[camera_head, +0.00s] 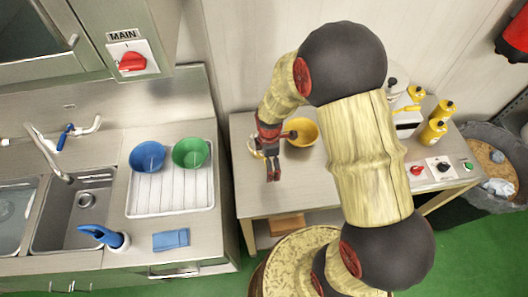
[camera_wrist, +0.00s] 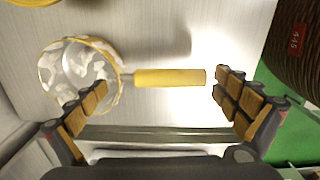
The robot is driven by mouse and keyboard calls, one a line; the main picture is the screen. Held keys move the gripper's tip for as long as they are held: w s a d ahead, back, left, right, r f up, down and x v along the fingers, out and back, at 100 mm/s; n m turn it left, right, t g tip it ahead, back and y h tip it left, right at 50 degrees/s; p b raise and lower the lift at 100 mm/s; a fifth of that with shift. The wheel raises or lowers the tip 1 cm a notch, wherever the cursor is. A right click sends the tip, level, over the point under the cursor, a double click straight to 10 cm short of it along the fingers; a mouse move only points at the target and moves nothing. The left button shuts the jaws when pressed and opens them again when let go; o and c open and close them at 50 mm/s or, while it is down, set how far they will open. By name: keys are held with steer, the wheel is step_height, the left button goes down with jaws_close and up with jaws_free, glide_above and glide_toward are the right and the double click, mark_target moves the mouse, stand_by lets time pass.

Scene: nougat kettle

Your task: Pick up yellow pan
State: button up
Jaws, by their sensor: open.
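The yellow pan (camera_wrist: 121,62) shows in the wrist view, at the left. It has a yellow rim, a pale patchy inside and a straight yellow handle (camera_wrist: 170,77) pointing right. My gripper (camera_wrist: 165,98) is open and empty. In the picture the handle lies across the gap between its fingers, its tip near the right finger; the height between them is unclear. In the head view my gripper (camera_head: 273,172) points down over the left part of the steel table (camera_head: 290,190). A yellow bowl-shaped vessel (camera_head: 304,132) is just right of it; I cannot tell whether it is the same pan.
Yellow bottles (camera_head: 433,131) and a control panel (camera_head: 440,168) are at the table's right. A blue bowl (camera_head: 147,157) and a green bowl (camera_head: 191,153) stand on the drainer (camera_head: 150,200) beside the sink (camera_head: 85,205). A bin (camera_head: 500,165) is at the far right.

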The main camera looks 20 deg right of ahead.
steer(key=c, duration=0.3)
steer(key=c, duration=1.2)
steer(key=shift+c, duration=0.4)
steer(key=shift+c, duration=0.8)
steer(key=shift+r, duration=0.15)
